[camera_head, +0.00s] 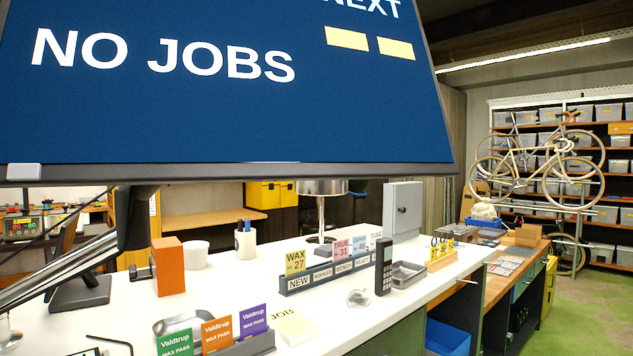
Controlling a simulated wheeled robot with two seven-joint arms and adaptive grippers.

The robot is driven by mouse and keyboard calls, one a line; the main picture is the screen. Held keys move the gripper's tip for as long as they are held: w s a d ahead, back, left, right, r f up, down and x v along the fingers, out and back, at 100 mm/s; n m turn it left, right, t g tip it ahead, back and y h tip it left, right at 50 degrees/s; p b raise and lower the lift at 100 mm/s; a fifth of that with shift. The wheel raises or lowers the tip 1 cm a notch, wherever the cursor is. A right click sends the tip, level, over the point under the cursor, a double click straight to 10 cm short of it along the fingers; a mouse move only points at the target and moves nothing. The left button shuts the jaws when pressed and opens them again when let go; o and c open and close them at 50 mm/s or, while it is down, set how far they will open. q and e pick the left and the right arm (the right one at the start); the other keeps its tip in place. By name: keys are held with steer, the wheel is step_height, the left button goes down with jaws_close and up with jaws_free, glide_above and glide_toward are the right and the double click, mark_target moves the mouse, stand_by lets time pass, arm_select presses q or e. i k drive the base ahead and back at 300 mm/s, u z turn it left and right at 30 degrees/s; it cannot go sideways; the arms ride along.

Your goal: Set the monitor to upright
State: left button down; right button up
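The monitor (230,115) fills the upper left of the head view, close to me. Its blue screen reads "NO JOBS", with part of the word "NEXT" and two yellow blocks at the upper right. Its top is cut off by the frame. The lower edge runs nearly level, while the right edge leans, with its top further left than its bottom. A dark support arm (133,215) shows below the screen. I cannot tell the exact tilt from this view. Neither of my grippers is in view.
Below the monitor, a white counter (235,290) holds an orange block (168,266), a rack of labelled cards (330,268), wax pass cards (217,333) and a black handset (383,266). A grey box (402,212) stands behind. A bicycle (540,160) hangs at the right over open green floor.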

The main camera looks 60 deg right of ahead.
mark_target(93, 92)
steer(key=k, duration=1)
steer(key=z, duration=1.8)
steer(key=i, duration=0.55)
steer(key=z, duration=0.05)
